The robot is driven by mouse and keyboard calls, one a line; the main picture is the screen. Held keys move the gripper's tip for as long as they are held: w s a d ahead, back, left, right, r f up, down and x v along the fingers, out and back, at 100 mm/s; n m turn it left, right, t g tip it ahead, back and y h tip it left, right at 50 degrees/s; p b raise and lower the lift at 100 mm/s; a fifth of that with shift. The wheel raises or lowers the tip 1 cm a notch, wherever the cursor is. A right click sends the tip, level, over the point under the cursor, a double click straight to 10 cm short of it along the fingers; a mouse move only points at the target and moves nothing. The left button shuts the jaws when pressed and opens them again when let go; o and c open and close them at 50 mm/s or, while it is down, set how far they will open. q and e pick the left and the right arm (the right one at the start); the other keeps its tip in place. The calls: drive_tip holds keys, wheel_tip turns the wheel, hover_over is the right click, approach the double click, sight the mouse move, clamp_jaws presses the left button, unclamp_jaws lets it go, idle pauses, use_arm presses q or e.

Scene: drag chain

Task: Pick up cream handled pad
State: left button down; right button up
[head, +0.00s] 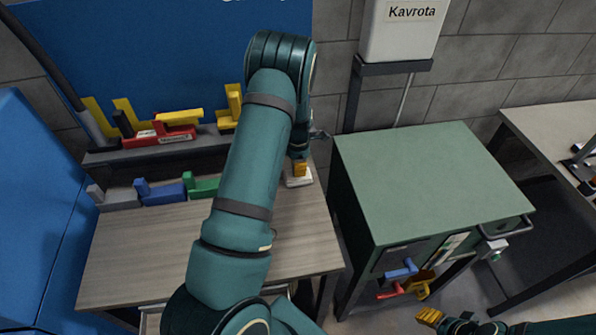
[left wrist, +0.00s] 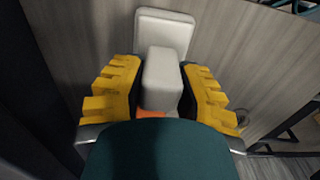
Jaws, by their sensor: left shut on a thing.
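The cream handled pad (head: 299,182) is at the back right of the wooden table, below my left gripper (head: 300,166). In the left wrist view its flat base (left wrist: 165,27) and block-shaped handle (left wrist: 162,72) show, with the handle between the yellow fingers (left wrist: 162,88). My left gripper is shut on the handle. I cannot tell whether the base touches the table. My right gripper (head: 430,318) shows only in part at the bottom right, apart from the pad, and its opening is unclear.
The wooden table (head: 150,255) is largely bare in front. Grey, blue (head: 165,193) and green (head: 203,187) handled blocks stand along its back left, below a shelf with red and yellow pieces (head: 160,134). A green cabinet (head: 430,180) stands just right of the table.

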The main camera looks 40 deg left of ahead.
use_arm(q)
wheel_tip(320, 180, up, 10)
idle(0.5)
drive_tip(key=c, duration=1.5)
unclamp_jaws()
drive_tip(key=shift+c, duration=0.2)
clamp_jaws()
